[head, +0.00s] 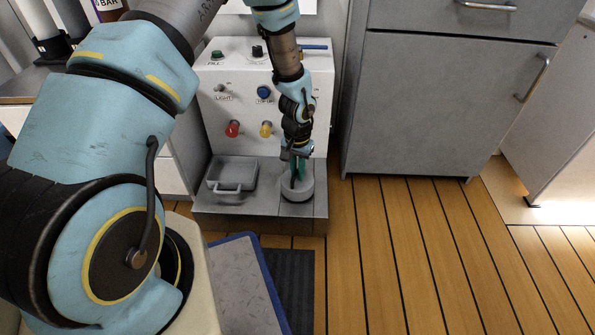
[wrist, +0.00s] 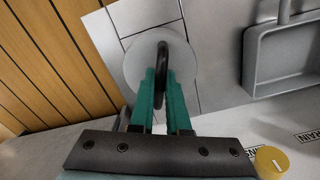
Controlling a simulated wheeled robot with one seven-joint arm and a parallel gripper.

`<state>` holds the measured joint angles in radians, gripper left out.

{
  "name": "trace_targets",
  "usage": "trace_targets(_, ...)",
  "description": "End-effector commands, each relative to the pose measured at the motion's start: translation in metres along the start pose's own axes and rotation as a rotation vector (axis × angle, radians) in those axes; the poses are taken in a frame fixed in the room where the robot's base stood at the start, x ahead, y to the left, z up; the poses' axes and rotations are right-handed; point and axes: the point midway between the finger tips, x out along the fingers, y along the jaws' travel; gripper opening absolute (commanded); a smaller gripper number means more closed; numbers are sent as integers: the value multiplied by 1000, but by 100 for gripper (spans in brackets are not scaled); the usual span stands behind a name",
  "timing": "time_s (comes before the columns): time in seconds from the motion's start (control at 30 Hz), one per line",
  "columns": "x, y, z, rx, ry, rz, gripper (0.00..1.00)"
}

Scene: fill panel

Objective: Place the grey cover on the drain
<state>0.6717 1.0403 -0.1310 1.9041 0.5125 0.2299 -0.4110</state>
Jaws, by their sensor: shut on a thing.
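The grey cover (wrist: 137,66) is a round flat disc with a dark loop handle (wrist: 163,45) in the wrist view. My gripper (wrist: 163,85) has its green fingers shut on this handle. In the head view my gripper (head: 298,178) points down over a round grey piece (head: 298,193) on the right part of the low grey ledge at the panel's foot. The fingers partly block that piece. No drain opening shows in the wrist view under the disc, and I cannot tell whether the disc touches what is below it.
A grey square tray (head: 232,176) with a front handle sits left on the ledge (head: 262,212); it also shows in the wrist view (wrist: 283,60). The white panel (head: 262,90) behind has a red knob (head: 233,129) and a yellow knob (head: 266,129).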

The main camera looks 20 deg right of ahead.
Motion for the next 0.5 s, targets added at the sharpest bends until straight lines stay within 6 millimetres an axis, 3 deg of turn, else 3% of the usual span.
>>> trace_targets(0.43, 9, 0, 0, 0, 1, 0, 0)
trace_targets(0.47, 8, 0, -1, 0, 1, 0, 16)
trace_targets(0.5, 8, 0, -1, 0, 1, 0, 21)
